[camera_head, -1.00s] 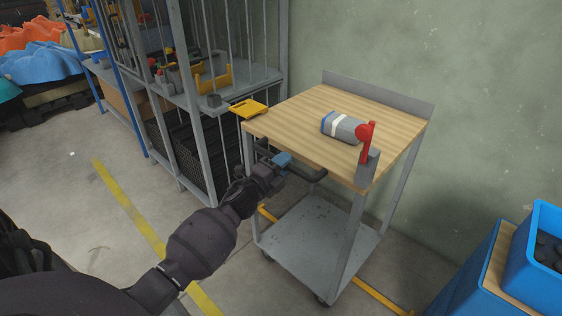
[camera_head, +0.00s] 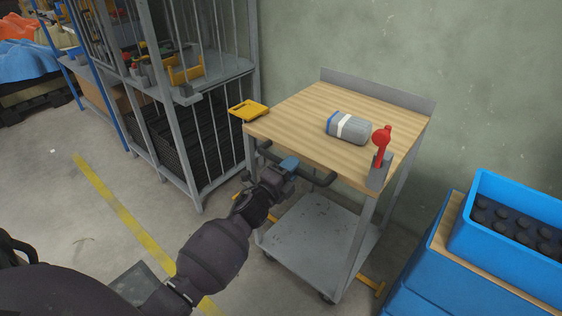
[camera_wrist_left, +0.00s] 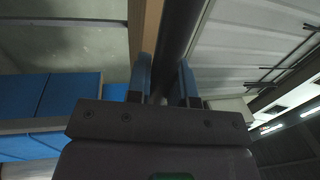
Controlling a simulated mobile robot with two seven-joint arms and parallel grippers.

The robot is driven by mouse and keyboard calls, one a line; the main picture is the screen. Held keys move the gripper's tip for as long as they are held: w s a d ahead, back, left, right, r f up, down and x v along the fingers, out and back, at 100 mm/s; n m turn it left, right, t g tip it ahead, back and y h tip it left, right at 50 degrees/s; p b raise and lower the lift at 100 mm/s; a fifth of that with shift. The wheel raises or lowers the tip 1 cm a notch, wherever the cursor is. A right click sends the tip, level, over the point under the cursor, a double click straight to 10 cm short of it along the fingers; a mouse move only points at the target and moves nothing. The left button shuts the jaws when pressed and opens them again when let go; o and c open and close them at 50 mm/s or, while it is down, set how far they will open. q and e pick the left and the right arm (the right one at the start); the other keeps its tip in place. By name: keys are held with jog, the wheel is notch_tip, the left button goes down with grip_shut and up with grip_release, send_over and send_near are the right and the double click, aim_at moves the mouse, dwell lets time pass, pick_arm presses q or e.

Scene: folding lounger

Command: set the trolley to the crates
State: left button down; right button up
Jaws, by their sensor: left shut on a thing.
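The trolley (camera_head: 300,121) has a wooden top, grey legs and a grey lower shelf (camera_head: 318,236). A dark push handle (camera_head: 318,180) runs along its near side. My left gripper (camera_head: 290,167) is shut on this handle. In the left wrist view the dark handle bar (camera_wrist_left: 178,50) passes between the two blue fingertips (camera_wrist_left: 163,78). The blue crates (camera_head: 512,240) stand at the right, apart from the trolley; the upper one holds dark round-topped pieces. My right gripper is not in view.
On the trolley top lie a grey roll (camera_head: 347,127) with a white band, and a red-handled piece (camera_head: 381,145) at the corner. A caged rack (camera_head: 205,110) stands left. Green wall lies behind.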

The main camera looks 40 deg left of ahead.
aim_at(315, 182)
pick_arm(q)
jog(key=d, duration=0.6)
jog(key=shift+s+d, duration=0.2)
jog(key=shift+s, duration=0.05)
jog(key=shift+d+f, duration=0.1)
jog(key=shift+d, duration=0.65)
jog(key=c, duration=1)
grip_release()
jog(key=shift+d, duration=0.2)
jog(key=shift+a, duration=0.1)
jog(key=shift+s+a, duration=0.1)
jog(key=shift+s, duration=0.4)
jog(key=p+v, duration=0.1)
jog(key=v, duration=0.9)
